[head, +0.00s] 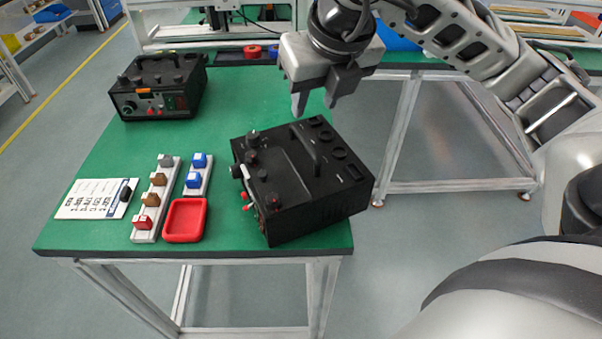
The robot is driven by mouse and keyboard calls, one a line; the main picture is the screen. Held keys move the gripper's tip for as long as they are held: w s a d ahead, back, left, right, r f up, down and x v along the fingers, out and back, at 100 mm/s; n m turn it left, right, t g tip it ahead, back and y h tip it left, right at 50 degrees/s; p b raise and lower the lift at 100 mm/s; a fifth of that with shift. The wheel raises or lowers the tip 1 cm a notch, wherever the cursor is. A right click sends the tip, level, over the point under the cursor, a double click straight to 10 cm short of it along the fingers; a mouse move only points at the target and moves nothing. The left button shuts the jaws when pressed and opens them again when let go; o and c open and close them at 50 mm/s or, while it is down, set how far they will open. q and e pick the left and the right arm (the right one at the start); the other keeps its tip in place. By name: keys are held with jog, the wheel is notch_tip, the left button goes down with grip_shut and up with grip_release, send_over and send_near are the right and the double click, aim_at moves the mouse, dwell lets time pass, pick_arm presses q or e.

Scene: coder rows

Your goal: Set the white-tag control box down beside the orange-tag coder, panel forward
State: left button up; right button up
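A black control box (318,183) with a top handle and several knobs stands at the right edge of the green table (110,185). It is turned, with its panel side, carrying white and red parts, facing left. A second black box (158,88) stands at the table's far left, its panel with red knobs and a small display facing the near side. My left gripper is not in view.
Two white rails (146,220) with grey, brown, red and blue blocks, a red tray (185,220) and a written sheet (92,198) lie at the table's near left. The green surface between the two boxes is clear. Another bench stands behind.

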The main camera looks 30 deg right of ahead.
aim_at(303, 136)
jog(key=x, duration=0.4)
jog(key=shift+f, duration=0.1)
jog(key=p+x, duration=0.1)
jog(key=x, duration=0.4)
jog(key=shift+s+f, duration=0.15)
grip_shut()
dwell(1.0)
jog(key=shift+r, duration=0.3)
